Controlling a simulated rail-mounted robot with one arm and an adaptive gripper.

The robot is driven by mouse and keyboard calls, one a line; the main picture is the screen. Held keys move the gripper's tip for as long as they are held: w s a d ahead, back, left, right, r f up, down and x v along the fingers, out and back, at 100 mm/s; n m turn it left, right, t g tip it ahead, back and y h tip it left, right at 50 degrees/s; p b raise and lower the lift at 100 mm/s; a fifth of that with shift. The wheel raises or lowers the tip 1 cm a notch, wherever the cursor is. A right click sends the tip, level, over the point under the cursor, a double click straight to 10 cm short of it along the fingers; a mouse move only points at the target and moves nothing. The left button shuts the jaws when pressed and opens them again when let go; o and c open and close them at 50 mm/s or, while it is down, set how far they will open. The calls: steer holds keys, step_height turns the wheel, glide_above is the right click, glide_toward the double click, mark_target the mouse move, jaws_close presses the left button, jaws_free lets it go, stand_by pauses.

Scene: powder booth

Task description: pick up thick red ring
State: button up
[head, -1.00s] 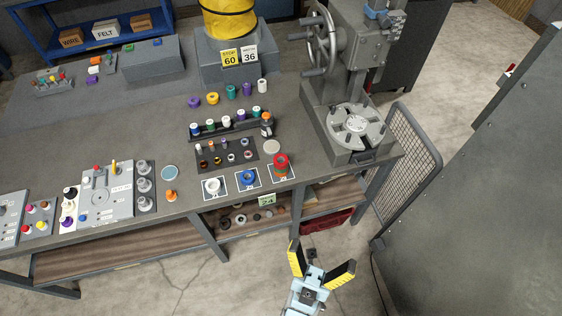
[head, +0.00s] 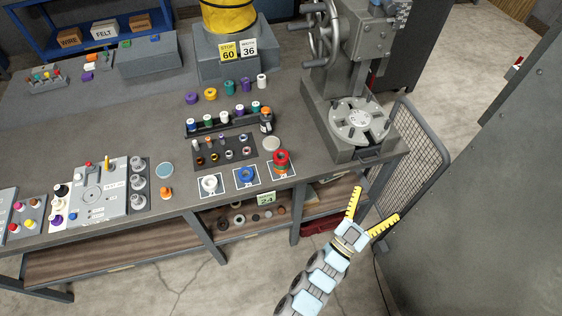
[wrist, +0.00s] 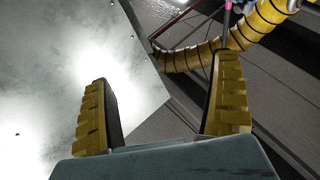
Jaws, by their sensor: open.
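Red rings (head: 281,156) sit on a small white-bordered card near the table's front edge in the head view, with some green showing at the stack. I cannot tell at this size which red ring is the thick one. My gripper (head: 376,207) is open and empty, in front of the table and to the right of the red rings, well apart from them. In the wrist view my gripper (wrist: 162,110) shows two yellow-padded fingers spread wide with nothing between them. The red rings do not show in the wrist view.
A white ring (head: 209,184) and a blue ring (head: 246,175) lie on cards left of the red ones. A grey machine with a round plate (head: 360,119) stands behind right.

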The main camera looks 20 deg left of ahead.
steer(key=w+f+n+g+y+b, duration=0.2)
steer(key=w+f+g+y+b, duration=0.15)
steer(key=w+f, duration=0.55)
steer(key=n+g+y+b, duration=0.95)
steer(key=n+y, duration=0.35)
steer(key=y, duration=0.3)
glide_toward(279, 154)
steer(key=shift+p+x, duration=0.8)
steer(key=shift+x, duration=0.8)
steer(key=shift+w, duration=0.1)
steer(key=shift+w+a+f+g, duration=0.2)
steer(key=shift+w+a+g, duration=0.1)
steer(key=shift+w+a, duration=0.15)
steer(key=shift+x, duration=1.85)
